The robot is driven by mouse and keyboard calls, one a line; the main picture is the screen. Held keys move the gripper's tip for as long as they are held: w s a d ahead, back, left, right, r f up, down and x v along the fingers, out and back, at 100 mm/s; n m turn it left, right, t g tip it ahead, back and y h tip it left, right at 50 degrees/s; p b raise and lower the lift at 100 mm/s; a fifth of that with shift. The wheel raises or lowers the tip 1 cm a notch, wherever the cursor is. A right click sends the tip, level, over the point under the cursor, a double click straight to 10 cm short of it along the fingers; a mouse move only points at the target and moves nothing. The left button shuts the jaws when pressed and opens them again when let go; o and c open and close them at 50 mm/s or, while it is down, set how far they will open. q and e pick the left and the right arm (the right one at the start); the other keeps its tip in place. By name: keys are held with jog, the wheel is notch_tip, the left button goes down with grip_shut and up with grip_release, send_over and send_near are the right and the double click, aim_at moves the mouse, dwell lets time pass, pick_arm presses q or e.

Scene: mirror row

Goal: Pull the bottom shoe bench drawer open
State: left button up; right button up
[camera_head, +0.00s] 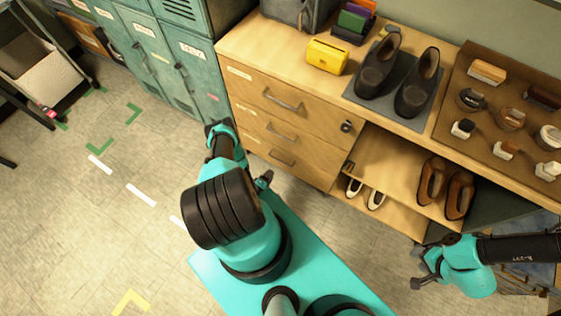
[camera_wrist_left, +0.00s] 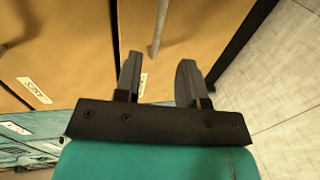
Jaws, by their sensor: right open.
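The wooden shoe bench has a stack of drawers at its left end. The bottom drawer (camera_head: 262,148) looks shut, with its metal bar handle (camera_head: 283,160) on the front. My left gripper (camera_head: 266,180) is close to that drawer front, partly hidden behind my own arm. In the left wrist view my left gripper (camera_wrist_left: 158,80) is open, its fingers pointing at the drawer front. The handle (camera_wrist_left: 158,25) stands ahead of the gap between the fingertips; I cannot tell whether they touch. My right gripper (camera_head: 418,268) is open and empty, low at the right, away from the drawers.
Above are the middle drawer handle (camera_head: 281,132) and top drawer handle (camera_head: 282,101). Brown shoes (camera_head: 432,180) and light shoes (camera_head: 375,199) sit on open shelves to the right. Teal lockers (camera_head: 160,55) stand left. The floor (camera_head: 80,220) at left is clear.

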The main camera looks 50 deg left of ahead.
aim_at(281, 161)
pick_arm(q)
jog(key=x, duration=1.1)
jog(key=shift+w+a, duration=0.1)
jog(key=shift+w, duration=0.1)
grip_shut()
